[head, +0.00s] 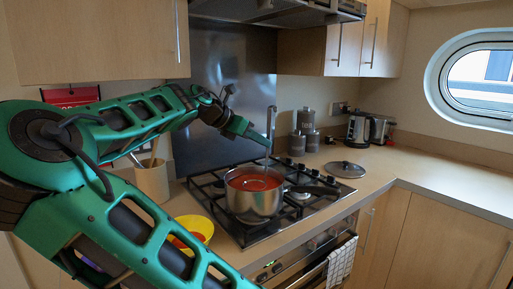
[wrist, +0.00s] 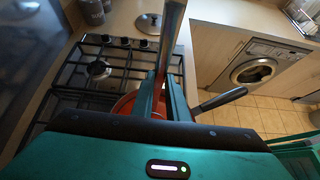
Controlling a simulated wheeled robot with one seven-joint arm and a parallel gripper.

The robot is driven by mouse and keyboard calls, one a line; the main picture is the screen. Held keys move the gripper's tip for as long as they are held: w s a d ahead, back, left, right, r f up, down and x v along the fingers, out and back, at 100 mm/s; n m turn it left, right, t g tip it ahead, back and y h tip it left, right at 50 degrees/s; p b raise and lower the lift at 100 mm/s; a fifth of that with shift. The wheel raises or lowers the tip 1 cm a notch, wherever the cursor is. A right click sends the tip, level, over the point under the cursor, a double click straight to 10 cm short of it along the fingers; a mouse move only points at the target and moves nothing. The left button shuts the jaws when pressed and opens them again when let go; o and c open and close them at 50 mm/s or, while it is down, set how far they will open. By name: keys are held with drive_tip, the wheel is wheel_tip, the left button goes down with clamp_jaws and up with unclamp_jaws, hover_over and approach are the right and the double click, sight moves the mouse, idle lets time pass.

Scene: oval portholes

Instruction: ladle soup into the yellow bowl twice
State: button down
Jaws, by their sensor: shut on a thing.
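My gripper (head: 266,142) is shut on the upright metal handle of the ladle (head: 271,120), above the pot. The handle also shows between my fingers in the wrist view (wrist: 172,28). The ladle's scoop cannot be made out. The steel pot (head: 254,204) stands on the front of the hob and holds red soup (head: 256,183); its dark handle points right. The yellow bowl (head: 201,226) is on the counter left of the hob, partly hidden behind my arm. Some red shows inside it.
A lid (head: 345,169) lies on the counter right of the hob (head: 228,227). A utensil crock (head: 152,182) stands left of the hob. Canisters (head: 306,128) and a kettle (head: 357,128) stand at the back. The hood (head: 275,12) hangs above. The right counter is clear.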

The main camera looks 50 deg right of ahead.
sight(269, 113)
drive_tip(key=shift+s+a+r, duration=0.1)
drive_tip(key=shift+a+r, duration=0.05)
drive_tip(key=shift+r, duration=5.1)
drive_tip(key=w+a, duration=0.2)
drive_tip(key=a, duration=2.3)
drive_tip(key=shift+w+a, duration=0.15)
drive_tip(key=shift+w, duration=0.2)
drive_tip(key=shift+f, duration=0.1)
wheel_tip(269, 113, down, 9)
drive_tip(key=shift+f, duration=0.1)
